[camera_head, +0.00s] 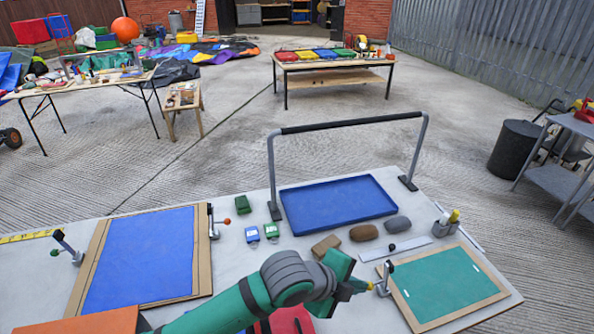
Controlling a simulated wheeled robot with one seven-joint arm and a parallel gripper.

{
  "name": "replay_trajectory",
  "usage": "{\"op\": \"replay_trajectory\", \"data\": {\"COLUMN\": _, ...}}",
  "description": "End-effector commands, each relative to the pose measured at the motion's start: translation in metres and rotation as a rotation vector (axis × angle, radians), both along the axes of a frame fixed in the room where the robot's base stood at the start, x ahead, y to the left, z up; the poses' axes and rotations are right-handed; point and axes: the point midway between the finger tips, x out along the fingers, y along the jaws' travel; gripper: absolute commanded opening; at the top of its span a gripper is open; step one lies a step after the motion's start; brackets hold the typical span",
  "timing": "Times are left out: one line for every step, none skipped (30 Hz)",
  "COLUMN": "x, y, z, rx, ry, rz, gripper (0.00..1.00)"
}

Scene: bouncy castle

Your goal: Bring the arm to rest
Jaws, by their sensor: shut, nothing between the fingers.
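My green arm with a grey joint reaches in from the bottom of the head view over the light worktable (240,290). My gripper (347,287) is at its end, at the left edge of the green panel (446,284) on its wooden board. It is shut, with nothing seen in it. Its tips overlap in the picture with the knob of a grey toggle clamp (385,278); I cannot tell whether they touch. The arm hides part of a red item (292,322) at the front edge.
A grey frame with a black top bar (350,125) stands over a blue tray (338,204). A blue panel (140,262) lies left. Small bottles (252,234), a tan block (326,246) and dark stones (363,233) lie behind the arm. A cup (445,226) stands right.

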Motion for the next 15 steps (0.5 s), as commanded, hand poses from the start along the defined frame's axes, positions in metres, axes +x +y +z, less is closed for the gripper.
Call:
{"op": "replay_trajectory", "data": {"x": 0.003, "y": -0.022, "z": 0.015, "rx": -0.083, "ry": -0.018, "rz": 0.006, "gripper": 0.0}}
{"op": "replay_trajectory", "data": {"x": 0.005, "y": -0.033, "z": 0.024, "rx": -0.127, "ry": -0.027, "rz": 0.013, "gripper": 0.0}}
{"op": "replay_trajectory", "data": {"x": 0.007, "y": -0.045, "z": 0.036, "rx": -0.187, "ry": -0.04, "rz": 0.023, "gripper": 0.0}}
{"op": "replay_trajectory", "data": {"x": 0.009, "y": -0.054, "z": 0.045, "rx": -0.232, "ry": -0.047, "rz": 0.03, "gripper": 0.0}}
{"op": "replay_trajectory", "data": {"x": 0.01, "y": -0.063, "z": 0.055, "rx": -0.278, "ry": -0.055, "rz": 0.038, "gripper": 0.0}}
{"op": "replay_trajectory", "data": {"x": 0.012, "y": -0.073, "z": 0.067, "rx": -0.337, "ry": -0.061, "rz": 0.049, "gripper": 0.0}}
{"op": "replay_trajectory", "data": {"x": 0.013, "y": -0.08, "z": 0.076, "rx": -0.382, "ry": -0.067, "rz": 0.058, "gripper": 0.0}}
{"op": "replay_trajectory", "data": {"x": 0.014, "y": -0.085, "z": 0.085, "rx": -0.427, "ry": -0.07, "rz": 0.068, "gripper": 0.0}}
{"op": "replay_trajectory", "data": {"x": 0.015, "y": -0.093, "z": 0.097, "rx": -0.485, "ry": -0.076, "rz": 0.08, "gripper": 0.0}}
{"op": "replay_trajectory", "data": {"x": 0.016, "y": -0.097, "z": 0.105, "rx": -0.53, "ry": -0.076, "rz": 0.092, "gripper": 0.0}}
{"op": "replay_trajectory", "data": {"x": 0.017, "y": -0.101, "z": 0.114, "rx": -0.573, "ry": -0.079, "rz": 0.103, "gripper": 0.0}}
{"op": "replay_trajectory", "data": {"x": 0.018, "y": -0.106, "z": 0.124, "rx": -0.631, "ry": -0.077, "rz": 0.118, "gripper": 0.0}}
{"op": "replay_trajectory", "data": {"x": 0.019, "y": -0.108, "z": 0.132, "rx": -0.674, "ry": -0.078, "rz": 0.131, "gripper": 0.0}}
{"op": "replay_trajectory", "data": {"x": 0.02, "y": -0.111, "z": 0.139, "rx": -0.717, "ry": -0.076, "rz": 0.144, "gripper": 0.0}}
{"op": "replay_trajectory", "data": {"x": 0.022, "y": -0.112, "z": 0.148, "rx": -0.773, "ry": -0.074, "rz": 0.162, "gripper": 0.0}}
